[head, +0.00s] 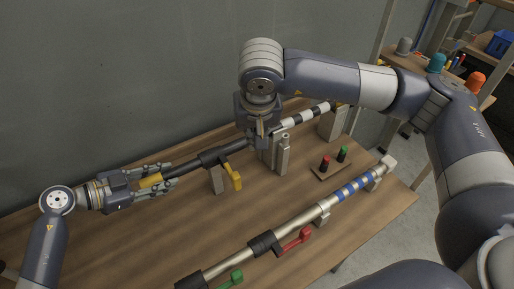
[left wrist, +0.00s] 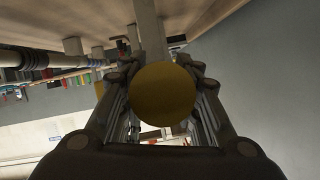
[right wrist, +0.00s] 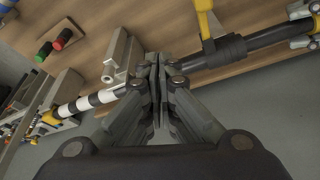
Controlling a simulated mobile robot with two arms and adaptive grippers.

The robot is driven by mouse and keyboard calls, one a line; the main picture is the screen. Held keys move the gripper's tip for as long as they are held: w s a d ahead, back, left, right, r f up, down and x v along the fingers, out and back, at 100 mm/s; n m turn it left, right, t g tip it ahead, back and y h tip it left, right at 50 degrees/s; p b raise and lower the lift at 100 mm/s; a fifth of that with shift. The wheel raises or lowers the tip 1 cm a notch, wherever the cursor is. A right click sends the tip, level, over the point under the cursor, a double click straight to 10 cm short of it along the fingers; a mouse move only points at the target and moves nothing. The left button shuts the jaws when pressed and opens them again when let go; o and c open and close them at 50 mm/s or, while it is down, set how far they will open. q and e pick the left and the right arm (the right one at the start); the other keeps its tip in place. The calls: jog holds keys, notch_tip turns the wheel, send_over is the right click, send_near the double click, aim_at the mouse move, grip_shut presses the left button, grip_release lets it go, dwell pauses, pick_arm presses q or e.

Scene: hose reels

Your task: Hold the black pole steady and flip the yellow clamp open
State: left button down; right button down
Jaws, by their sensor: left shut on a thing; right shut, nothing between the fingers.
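The black pole (head: 183,166) lies along the back of the table on grey supports. It has a yellow end and a black-and-white striped far part (right wrist: 95,101). My left gripper (head: 165,178) is shut on its yellow end, whose round face (left wrist: 165,94) fills the middle of the left wrist view. The yellow clamp (head: 233,176) hangs down from a black collar on the pole; it also shows in the right wrist view (right wrist: 207,22). My right gripper (right wrist: 156,68) is shut and empty, its tips by the pole to the right of the clamp. Whether they touch it is unclear.
A silver pole with blue bands (head: 354,187) lies in front, with a red lever (head: 296,240) and a green lever (head: 228,280). A small block with red (head: 325,163) and green (head: 342,154) buttons stands right. Bare table lies between the poles.

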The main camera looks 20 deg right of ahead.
pick_arm(q)
jog(key=shift+a, duration=0.15)
pick_arm(e)
jog(key=r, duration=0.2)
jog(key=a+r, duration=0.1)
jog(key=shift+s+a+r, duration=0.1)
jog(key=shift+a+r, duration=0.05)
jog(key=shift+r, duration=0.2)
pick_arm(q)
jog(key=c, duration=1.1)
grip_release()
